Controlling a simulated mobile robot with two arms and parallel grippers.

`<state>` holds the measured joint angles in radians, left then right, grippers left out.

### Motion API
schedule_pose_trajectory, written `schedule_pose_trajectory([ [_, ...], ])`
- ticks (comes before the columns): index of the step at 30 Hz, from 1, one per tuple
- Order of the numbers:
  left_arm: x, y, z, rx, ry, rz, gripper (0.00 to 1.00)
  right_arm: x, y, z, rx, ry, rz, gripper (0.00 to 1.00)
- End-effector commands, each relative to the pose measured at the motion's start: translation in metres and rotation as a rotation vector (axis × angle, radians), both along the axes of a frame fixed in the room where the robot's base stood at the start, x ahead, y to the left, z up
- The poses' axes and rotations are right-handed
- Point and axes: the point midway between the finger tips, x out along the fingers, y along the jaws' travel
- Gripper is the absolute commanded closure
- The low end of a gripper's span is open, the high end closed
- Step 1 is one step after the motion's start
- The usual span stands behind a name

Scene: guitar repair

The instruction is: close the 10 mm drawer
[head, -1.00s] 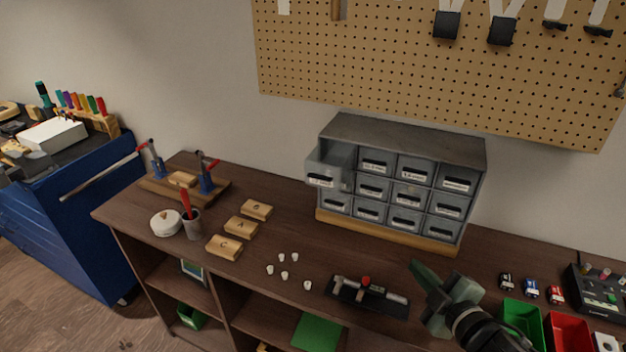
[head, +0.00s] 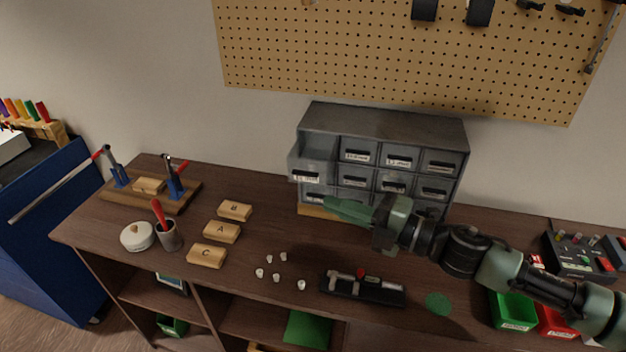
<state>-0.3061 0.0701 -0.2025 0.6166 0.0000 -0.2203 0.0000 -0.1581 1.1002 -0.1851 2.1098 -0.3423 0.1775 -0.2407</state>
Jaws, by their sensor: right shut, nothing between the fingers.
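The grey drawer cabinet (head: 385,118) stands on the bench against the wall. Its top left drawer (head: 307,173) is pulled out towards me; its label is too small to read for certain. The other drawers that show sit flush. My right gripper (head: 328,206) is shut and empty, in front of the cabinet's lower left part, just below and right of the open drawer. It looks apart from the drawer. It and its arm hide some of the lower drawers. My left gripper is not in view.
Wooden blocks (head: 222,232) marked A, B and C, a cup with a red tool (head: 168,236) and several small white pieces (head: 276,278) lie left on the bench (head: 235,277). A black tool holder (head: 363,290) lies near the front edge. A green bin (head: 513,312) stands right.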

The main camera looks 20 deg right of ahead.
Motion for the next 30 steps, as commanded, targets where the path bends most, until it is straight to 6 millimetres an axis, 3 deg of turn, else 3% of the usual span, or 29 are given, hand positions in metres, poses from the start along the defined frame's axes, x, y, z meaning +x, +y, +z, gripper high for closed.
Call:
schedule_pose_trajectory([
  [14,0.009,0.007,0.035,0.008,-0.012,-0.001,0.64,0.047,0.043,0.006,0.003,-0.003,0.001,1.00],
  [21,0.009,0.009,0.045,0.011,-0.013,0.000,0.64,0.073,0.026,0.002,0.000,0.000,0.000,1.00],
  [30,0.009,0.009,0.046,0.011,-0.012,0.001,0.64,0.080,0.021,0.000,0.000,0.000,0.002,1.00],
])
